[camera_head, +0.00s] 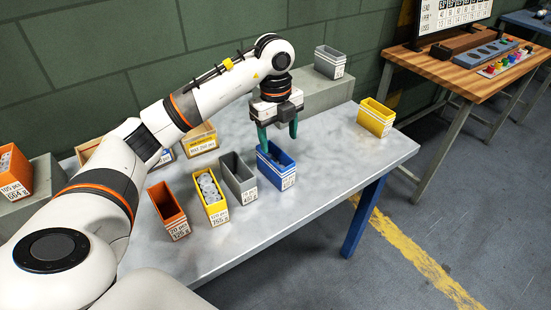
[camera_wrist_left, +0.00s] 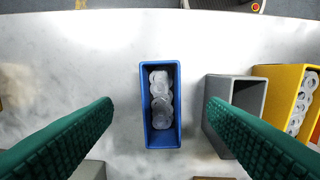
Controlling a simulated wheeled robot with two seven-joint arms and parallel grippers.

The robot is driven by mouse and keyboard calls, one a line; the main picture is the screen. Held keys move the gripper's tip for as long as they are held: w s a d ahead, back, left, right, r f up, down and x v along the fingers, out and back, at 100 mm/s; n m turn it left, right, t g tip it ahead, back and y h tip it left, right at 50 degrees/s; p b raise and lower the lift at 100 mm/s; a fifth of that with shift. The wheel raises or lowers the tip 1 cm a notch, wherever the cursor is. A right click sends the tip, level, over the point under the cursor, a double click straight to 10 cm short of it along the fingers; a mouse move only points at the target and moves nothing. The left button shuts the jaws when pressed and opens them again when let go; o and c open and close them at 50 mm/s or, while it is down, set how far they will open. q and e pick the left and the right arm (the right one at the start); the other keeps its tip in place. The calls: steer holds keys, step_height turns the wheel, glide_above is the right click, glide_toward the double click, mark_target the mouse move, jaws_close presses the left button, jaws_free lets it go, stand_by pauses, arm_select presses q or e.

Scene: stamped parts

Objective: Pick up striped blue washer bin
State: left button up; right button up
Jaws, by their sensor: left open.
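The blue bin (camera_head: 270,172) stands upright on the grey table, with a white label on its front. In the left wrist view the blue bin (camera_wrist_left: 145,108) holds several pale washers. I cannot make out stripes on it. My left gripper (camera_head: 279,141) is open above the bin, fingers pointing down, with nothing between them. In the left wrist view its green fingers (camera_wrist_left: 160,104) are spread to either side of the bin, with visible gaps. My right gripper is not in view.
A grey bin (camera_head: 238,180) stands close left of the blue bin. Beyond it are a yellow bin of washers (camera_head: 224,213) and an orange bin (camera_head: 168,211). Another yellow bin (camera_head: 375,119) stands at the right end. The table (camera_head: 335,150) is clear between it and the blue bin.

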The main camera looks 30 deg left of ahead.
mark_target(275, 165)
arm_select(q)
steer(key=shift+n+y, duration=0.3)
steer(key=shift+y, duration=0.1)
steer(key=shift+w+a+f+p, duration=0.1)
steer(key=shift+a+f+p, duration=0.1)
steer(key=shift+f, duration=1.65)
steer(key=shift+w+a+f+p, duration=0.15)
steer(key=shift+a+f, duration=0.1)
steer(key=shift+f, duration=1.6)
steer(key=shift+a+f+p, duration=0.15)
steer(key=shift+a+f, duration=0.05)
steer(key=shift+f, duration=1.65)
steer(key=shift+c, duration=0.4)
